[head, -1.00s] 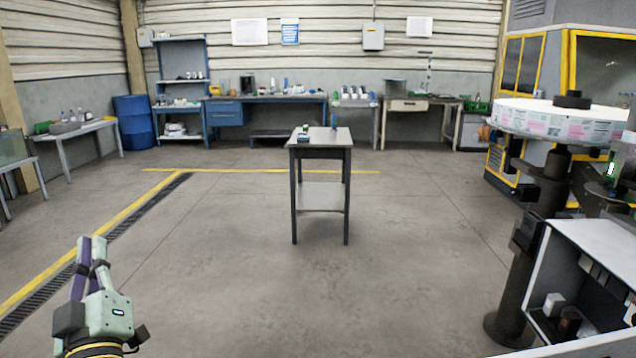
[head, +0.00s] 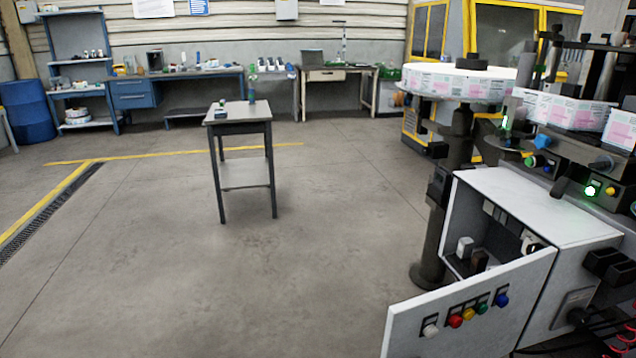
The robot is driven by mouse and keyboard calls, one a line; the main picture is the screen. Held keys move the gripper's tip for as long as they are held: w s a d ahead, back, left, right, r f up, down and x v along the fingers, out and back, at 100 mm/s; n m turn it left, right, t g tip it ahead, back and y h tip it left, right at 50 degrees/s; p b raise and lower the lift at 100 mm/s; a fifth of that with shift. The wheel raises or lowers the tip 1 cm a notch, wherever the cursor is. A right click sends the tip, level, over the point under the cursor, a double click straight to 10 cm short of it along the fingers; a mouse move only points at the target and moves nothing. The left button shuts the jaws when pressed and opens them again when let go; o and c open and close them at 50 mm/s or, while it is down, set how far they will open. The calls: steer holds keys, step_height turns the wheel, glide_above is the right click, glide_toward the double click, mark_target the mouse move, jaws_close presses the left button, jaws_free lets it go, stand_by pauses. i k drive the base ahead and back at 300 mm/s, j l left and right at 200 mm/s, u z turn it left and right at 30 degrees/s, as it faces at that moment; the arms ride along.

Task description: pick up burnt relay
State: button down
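A small dark brown block (head: 479,261), which looks like the burnt relay, sits low inside the open grey control cabinet (head: 560,205) at the right of the head view. A similar white block (head: 465,246) stands just left of it. The cabinet door (head: 470,315) is swung open towards me, with several coloured buttons on its face, and its top edge comes close below the brown block. My gripper is not in view.
The labeller's reel of labels (head: 455,82) on its dark post (head: 436,225) stands behind the cabinet. A small grey table (head: 240,112) with small items stands mid-floor. The floor (head: 320,250) between table and cabinet is clear. Workbenches (head: 190,74) line the back wall.

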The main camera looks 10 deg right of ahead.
mark_target(480, 260)
steer(key=z, duration=1.3)
steer(key=j+z, duration=0.15)
steer(key=j, duration=0.2)
steer(key=i+j+z, duration=0.1)
steer(key=j, duration=0.25)
